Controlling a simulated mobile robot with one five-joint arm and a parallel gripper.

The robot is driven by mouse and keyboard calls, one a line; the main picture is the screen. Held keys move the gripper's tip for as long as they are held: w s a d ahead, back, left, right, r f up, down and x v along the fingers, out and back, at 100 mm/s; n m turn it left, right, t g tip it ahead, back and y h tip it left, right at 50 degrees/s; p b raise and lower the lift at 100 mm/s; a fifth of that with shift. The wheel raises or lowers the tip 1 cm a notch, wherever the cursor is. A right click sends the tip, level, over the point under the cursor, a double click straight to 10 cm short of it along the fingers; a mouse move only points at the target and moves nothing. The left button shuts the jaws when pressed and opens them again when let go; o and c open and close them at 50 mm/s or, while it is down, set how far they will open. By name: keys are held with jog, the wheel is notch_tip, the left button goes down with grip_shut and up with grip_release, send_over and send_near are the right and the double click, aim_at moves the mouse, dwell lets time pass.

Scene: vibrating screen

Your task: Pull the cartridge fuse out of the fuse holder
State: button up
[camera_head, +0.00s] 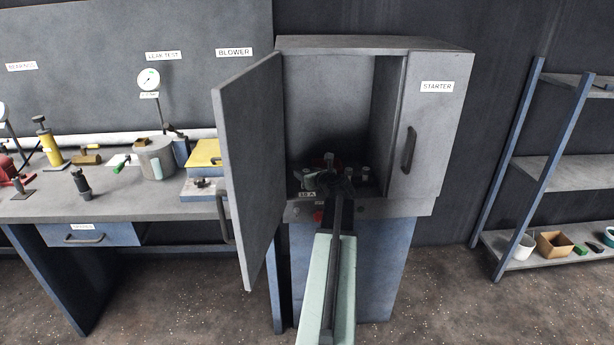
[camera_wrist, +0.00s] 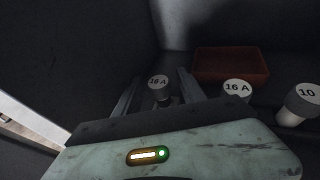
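In the wrist view, a grey cartridge fuse with a round white cap marked 16 A (camera_wrist: 158,82) stands between the two fingers of my gripper (camera_wrist: 160,84). The fingers are apart, with a gap visible beside the cap. A second capped piece marked 16 A (camera_wrist: 237,88) stands to the right, and one marked 10 (camera_wrist: 302,101) at the far right. In the head view my gripper (camera_head: 337,182) is inside the open starter cabinet (camera_head: 370,45), low among small dark parts. The fuse holder under the fuse is mostly hidden by my gripper and shadow.
A reddish-brown open box (camera_wrist: 232,64) lies behind the fuses. The cabinet door (camera_head: 250,170) stands open on the left, close to my arm. A workbench (camera_head: 110,190) with tools is at left. A shelf rack (camera_head: 550,165) is at right.

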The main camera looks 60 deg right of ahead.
aim_at(306, 171)
grip_shut()
jog(key=shift+r+p, duration=1.6)
jog(key=shift+r, duration=0.1)
notch_tip(306, 171, up, 3)
jog(key=p, duration=0.3)
jog(key=shift+r+p, duration=1.4)
jog(key=shift+p, duration=0.1)
jog(key=shift+r, duration=0.1)
jog(key=shift+r+p, duration=1.4)
jog(key=shift+p, duration=0.1)
